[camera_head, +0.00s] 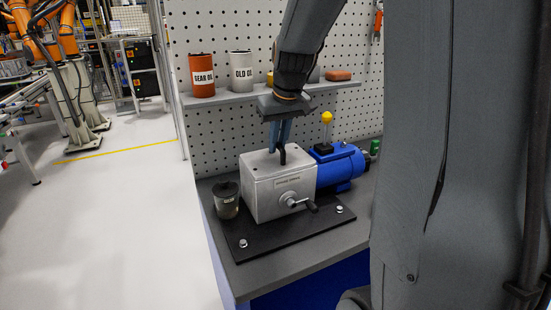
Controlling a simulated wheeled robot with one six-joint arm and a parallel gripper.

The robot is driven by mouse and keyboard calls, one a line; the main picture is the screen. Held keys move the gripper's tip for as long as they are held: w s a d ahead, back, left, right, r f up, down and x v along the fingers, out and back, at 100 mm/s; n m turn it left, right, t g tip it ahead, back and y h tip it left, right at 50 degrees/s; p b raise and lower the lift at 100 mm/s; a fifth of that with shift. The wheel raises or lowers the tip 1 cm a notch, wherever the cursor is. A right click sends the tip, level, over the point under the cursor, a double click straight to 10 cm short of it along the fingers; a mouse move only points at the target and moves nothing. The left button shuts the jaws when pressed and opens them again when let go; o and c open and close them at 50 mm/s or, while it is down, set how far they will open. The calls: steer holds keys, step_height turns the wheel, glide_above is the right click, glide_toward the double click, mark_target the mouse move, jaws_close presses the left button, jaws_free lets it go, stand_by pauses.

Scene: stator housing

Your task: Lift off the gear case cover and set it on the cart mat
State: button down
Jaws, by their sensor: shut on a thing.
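The gear case (279,195) is a light grey metal box with a crank handle on its front, standing on a black base plate on the bench. Its flat top is the gear case cover (259,164), which appears seated on the box. My gripper (280,150) points straight down from above, with its blue fingers shut on the dark handle (283,158) in the middle of the cover. The fingers partly hide the handle. I do not see the cart mat in this view.
A blue motor (340,167) adjoins the case on the right, with a yellow-knobbed lever (327,118) behind. A dark cup (226,200) stands close on the left. A shelf with a red GEAR OIL can (202,76) and a grey OLD OIL can (242,72) is behind.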

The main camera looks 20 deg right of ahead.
steer(key=shift+r+p, duration=0.8)
steer(key=shift+r+p, duration=2.4)
steer(key=shift+r, duration=0.5)
